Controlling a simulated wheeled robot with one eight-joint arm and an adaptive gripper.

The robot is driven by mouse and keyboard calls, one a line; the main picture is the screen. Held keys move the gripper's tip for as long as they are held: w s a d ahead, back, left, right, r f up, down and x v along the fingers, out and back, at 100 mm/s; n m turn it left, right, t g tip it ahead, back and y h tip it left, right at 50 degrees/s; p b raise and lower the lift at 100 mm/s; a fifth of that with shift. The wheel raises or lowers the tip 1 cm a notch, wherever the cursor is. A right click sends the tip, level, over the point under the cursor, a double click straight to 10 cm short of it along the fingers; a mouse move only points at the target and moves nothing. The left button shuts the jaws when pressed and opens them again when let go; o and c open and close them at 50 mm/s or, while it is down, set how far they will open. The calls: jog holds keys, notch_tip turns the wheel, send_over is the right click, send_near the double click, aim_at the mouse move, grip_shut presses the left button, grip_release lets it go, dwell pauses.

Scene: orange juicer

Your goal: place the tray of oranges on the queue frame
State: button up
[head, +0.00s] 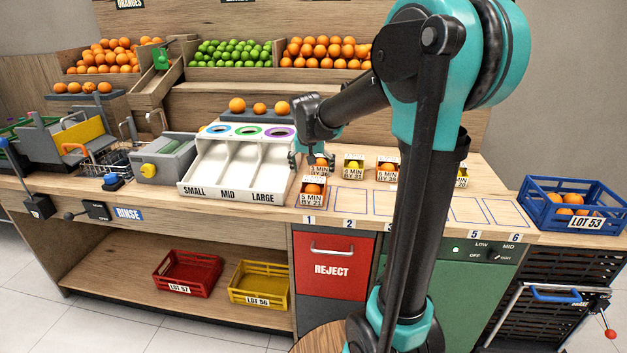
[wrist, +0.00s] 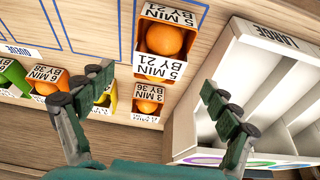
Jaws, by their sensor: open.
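A small orange tray (head: 313,197) with an orange in it and a "5 MIN BY 21" label stands at position 1 on the counter. It also shows in the wrist view (wrist: 197,38). A similar "3 MIN BY 36" tray (wrist: 147,105) stands just behind it, partly hidden by my gripper in the head view. My gripper (head: 311,160) is open and empty, above the rear tray. In the wrist view its fingers (wrist: 158,82) are spread wide to either side of these trays. A QUEUE label (wrist: 18,51) marks the counter behind the blue outlines.
The white SMALL/MID/LARGE sorter (head: 235,192) stands close to the left of the trays. Blue-outlined spaces right of position 1 look empty where visible. My arm hides part of the counter.

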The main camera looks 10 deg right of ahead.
jog(key=v, duration=0.3)
jog(key=shift+s+r, duration=0.1)
jog(key=shift+r, duration=0.05)
jog(key=shift+s+d, duration=0.1)
jog(key=shift+s, duration=0.15)
jog(key=s+d+f+n, duration=0.1)
jog(key=s+d+f, duration=0.1)
jog(key=s+f, duration=0.7)
jog(key=s+d+f+n+y, duration=0.1)
jog(key=s+f, duration=0.7)
jog(key=s, duration=0.8)
jog(key=shift+s+d+f+n, duration=0.4)
jog(key=shift+d+n, duration=0.4)
jog(key=shift+d, duration=0.3)
